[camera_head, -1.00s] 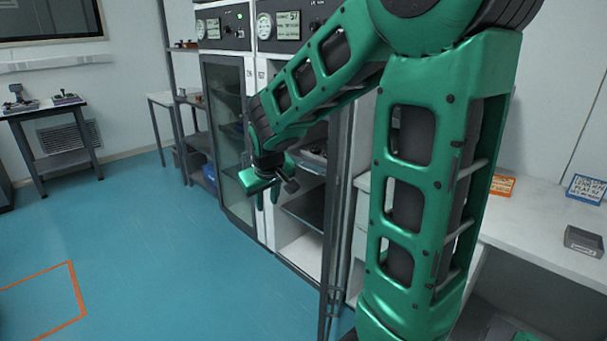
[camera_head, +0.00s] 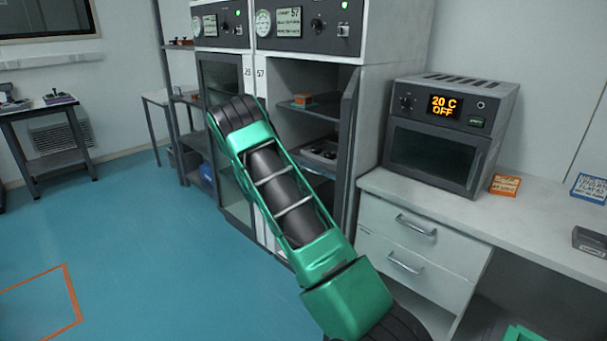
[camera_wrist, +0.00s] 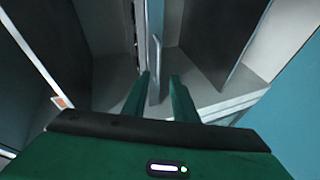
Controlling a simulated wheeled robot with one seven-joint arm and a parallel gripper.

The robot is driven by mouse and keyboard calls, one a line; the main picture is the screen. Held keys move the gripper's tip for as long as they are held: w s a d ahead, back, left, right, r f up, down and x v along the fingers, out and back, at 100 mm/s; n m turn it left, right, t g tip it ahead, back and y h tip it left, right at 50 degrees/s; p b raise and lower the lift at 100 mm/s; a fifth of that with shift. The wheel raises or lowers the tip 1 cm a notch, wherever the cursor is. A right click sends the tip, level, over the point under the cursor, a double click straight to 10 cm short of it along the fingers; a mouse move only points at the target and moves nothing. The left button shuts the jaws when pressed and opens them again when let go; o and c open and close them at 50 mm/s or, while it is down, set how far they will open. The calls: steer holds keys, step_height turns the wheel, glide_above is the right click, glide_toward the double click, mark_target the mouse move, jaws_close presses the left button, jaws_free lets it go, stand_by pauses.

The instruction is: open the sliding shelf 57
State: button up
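Cabinet 57 (camera_head: 261,100) stands in the middle of the head view, with its number on the frame. Its dark glazed door (camera_head: 347,150) is swung open to the right. Inside, an upper shelf (camera_head: 325,112) bears a small orange box (camera_head: 302,99). A lower shelf with dark items (camera_head: 318,152) shows below it, partly behind my arm. I cannot tell which shelf slides. My gripper is hidden in the head view. In the wrist view my gripper (camera_wrist: 159,75) has its two green fingers apart, with a thin grey upright piece (camera_wrist: 155,60) seen between or beyond them. Contact is unclear.
The closed neighbouring cabinet door (camera_head: 222,75) stands at left. An oven (camera_head: 430,155) reading "20 C OFF" sits on the white counter (camera_head: 400,190) at right, above two drawers (camera_head: 410,245). Blue floor (camera_head: 150,250) is free in front and left.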

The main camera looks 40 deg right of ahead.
steer(key=w+d+f+n, duration=0.1)
steer(key=w+d+f, duration=0.1)
steer(key=d, duration=0.4)
steer(key=w+d+f+n+t+h, duration=0.1)
steer(key=w+d+f, duration=0.1)
steer(key=w+d, duration=0.3)
steer(key=shift+w+d+f, duration=0.2)
steer(key=shift+d+f, duration=0.1)
steer(key=shift+d, duration=0.2)
jaws_close()
steer(key=shift+f, duration=0.15)
stand_by(0.9)
